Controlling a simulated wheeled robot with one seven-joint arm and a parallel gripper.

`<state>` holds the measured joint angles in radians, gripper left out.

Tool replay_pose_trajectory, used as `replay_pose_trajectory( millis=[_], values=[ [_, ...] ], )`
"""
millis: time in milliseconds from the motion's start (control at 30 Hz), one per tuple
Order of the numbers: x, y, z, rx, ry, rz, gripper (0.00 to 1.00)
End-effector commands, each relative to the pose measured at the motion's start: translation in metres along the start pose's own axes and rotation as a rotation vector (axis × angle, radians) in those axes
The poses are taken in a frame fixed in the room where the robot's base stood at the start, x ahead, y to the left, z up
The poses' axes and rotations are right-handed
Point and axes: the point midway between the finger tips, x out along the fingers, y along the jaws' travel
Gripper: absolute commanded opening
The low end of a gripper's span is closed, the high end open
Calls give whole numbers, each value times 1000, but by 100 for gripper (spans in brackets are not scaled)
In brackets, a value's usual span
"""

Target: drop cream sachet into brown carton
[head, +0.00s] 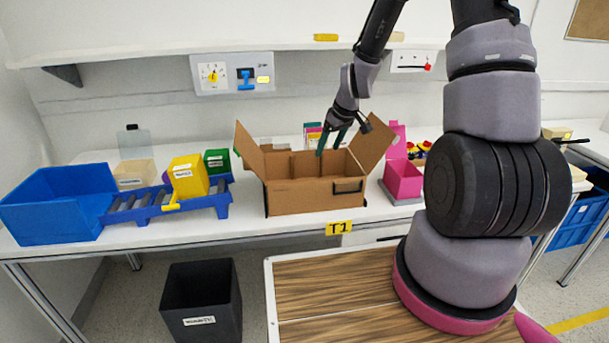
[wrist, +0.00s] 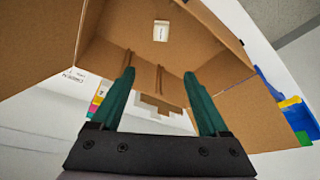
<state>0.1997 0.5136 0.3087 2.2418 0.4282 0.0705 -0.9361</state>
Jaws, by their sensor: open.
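The brown carton (head: 292,199) stands on the white table with its side flaps spread open. My gripper (head: 332,150) points down at the carton's open top, its green fingertips at about rim height. In the wrist view my gripper (wrist: 159,75) is open, with nothing between the fingers. The same view looks into the carton (wrist: 115,45). A small cream item with a pale label, which looks like the cream sachet (wrist: 161,31), shows inside against the brown cardboard, apart from the fingers. The head view does not show the sachet; the carton's front wall hides the inside.
Left of the carton are a blue bin (head: 55,205), a blue roller rack (head: 150,205), a yellow box (head: 187,177) and a green box (head: 217,161). A pink box (head: 403,180) stands close on the right. A black bin (head: 202,300) is on the floor.

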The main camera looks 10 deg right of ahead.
Motion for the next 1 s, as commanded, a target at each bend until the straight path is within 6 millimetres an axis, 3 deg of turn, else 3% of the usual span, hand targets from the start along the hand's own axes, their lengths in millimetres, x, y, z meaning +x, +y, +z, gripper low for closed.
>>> replay_pose_trajectory(
  millis=[100,300,733,867,1000],
  values=[
    [-23,0,0,-1,2,2,78],
    [-46,0,0,0,0,1,78],
    [-59,0,-1,10,3,5,78],
    [-93,-3,-6,59,20,28,78],
    [-153,-12,-7,165,50,60,78]
  ],
)
